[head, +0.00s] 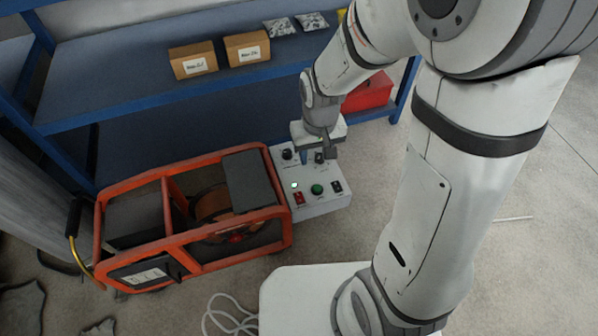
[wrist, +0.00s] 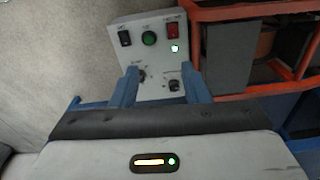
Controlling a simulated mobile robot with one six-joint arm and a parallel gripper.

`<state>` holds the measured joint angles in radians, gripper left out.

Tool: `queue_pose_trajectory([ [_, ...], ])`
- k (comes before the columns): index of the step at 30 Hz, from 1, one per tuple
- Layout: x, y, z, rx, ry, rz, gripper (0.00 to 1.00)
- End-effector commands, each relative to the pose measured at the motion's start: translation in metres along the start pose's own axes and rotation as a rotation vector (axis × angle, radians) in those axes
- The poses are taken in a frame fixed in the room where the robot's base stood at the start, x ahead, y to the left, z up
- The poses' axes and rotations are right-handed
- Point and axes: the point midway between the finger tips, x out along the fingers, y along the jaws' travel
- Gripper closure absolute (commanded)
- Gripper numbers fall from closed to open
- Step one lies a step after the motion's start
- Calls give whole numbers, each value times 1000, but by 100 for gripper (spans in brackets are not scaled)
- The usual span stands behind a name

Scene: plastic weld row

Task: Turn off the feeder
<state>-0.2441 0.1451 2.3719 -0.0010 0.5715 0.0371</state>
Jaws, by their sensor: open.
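The feeder is an orange-framed unit (head: 185,250) on the floor at the left, with a copper-coloured spool inside. A white control panel (head: 325,206) stands against its right end; it also shows in the wrist view (wrist: 156,58). The panel carries a red rocker switch (wrist: 173,30), a green button (wrist: 149,38), a black rocker switch (wrist: 125,38) and two dark knobs (wrist: 143,75). A small light (wrist: 175,48) beside the red switch is lit. My gripper (head: 318,153) is open and empty over the panel's far, knob side. Its blue fingers (wrist: 160,78) spread around the knob area; contact is unclear.
A blue shelf (head: 120,90) with two cardboard boxes (head: 247,48) stands behind. A red box (head: 369,92) sits at the shelf's right. White cable (head: 230,317) lies on the floor in front. The floor to the right is mostly clear.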

Motion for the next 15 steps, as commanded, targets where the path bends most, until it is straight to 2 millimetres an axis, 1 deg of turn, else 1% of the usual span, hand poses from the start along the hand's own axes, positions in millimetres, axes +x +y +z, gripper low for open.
queue_pose_trajectory([
  [1,46,-6,-1,-15,-15,0,58],
  [3,78,-14,-4,-32,-28,-1,58],
  [6,113,-22,-6,-51,-41,-1,58],
  [9,134,-27,-8,-62,-49,0,58],
  [15,155,-31,-8,-70,-55,0,58],
])
